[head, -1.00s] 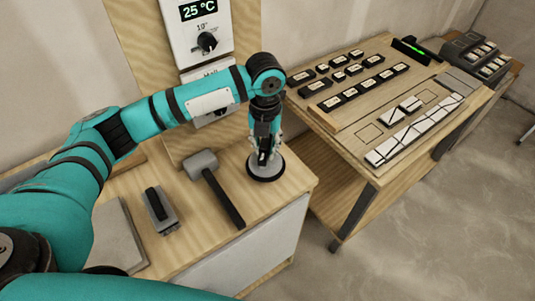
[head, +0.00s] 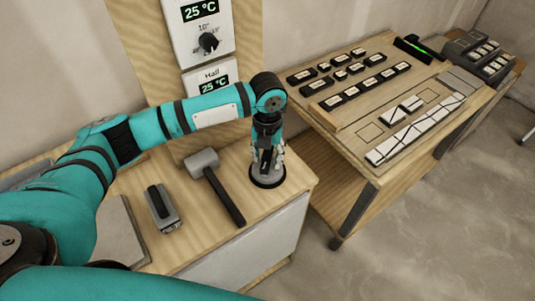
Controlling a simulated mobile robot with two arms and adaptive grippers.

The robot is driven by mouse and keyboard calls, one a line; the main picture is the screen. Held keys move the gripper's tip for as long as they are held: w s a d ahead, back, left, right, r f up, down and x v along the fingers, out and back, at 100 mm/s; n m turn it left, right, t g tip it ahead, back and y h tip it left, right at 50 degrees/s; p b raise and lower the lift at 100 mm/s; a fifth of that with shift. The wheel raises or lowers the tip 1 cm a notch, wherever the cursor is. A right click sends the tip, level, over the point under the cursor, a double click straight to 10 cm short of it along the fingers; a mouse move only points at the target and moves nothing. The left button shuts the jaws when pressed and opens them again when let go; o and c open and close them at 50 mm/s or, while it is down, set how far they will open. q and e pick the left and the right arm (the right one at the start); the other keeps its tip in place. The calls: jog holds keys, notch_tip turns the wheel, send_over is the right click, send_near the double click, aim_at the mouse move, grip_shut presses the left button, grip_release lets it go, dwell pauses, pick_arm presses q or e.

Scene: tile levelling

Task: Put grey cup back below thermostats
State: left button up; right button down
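The grey cup (head: 268,182), a grey disc with a black rim and a dark handle, is at the right end of the wooden bench (head: 225,240). My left gripper (head: 266,163) points down over it with its fingers around the handle, shut on it. The cup looks to be at or just above the bench top; I cannot tell whether it touches. Two white thermostats, an upper one (head: 190,42) and a lower one marked Hall (head: 193,76), are on a wooden panel (head: 140,45) behind the bench, both reading 25 °C. My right gripper is not in view.
A mallet (head: 203,163) lies just left of the cup, its handle toward the front edge. A grey-and-black tool (head: 162,209) and a grey slab (head: 120,235) lie farther left. A second table (head: 345,135) with tiles and labelled blocks stands right, across a gap.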

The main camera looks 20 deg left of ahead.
pick_arm(q)
jog(key=shift+r, duration=0.25)
notch_tip(320, 180, up, 10)
jog(key=b, duration=0.2)
jog(key=shift+r+b, duration=0.25)
jog(key=shift+b, duration=0.15)
jog(key=shift+r, duration=0.65)
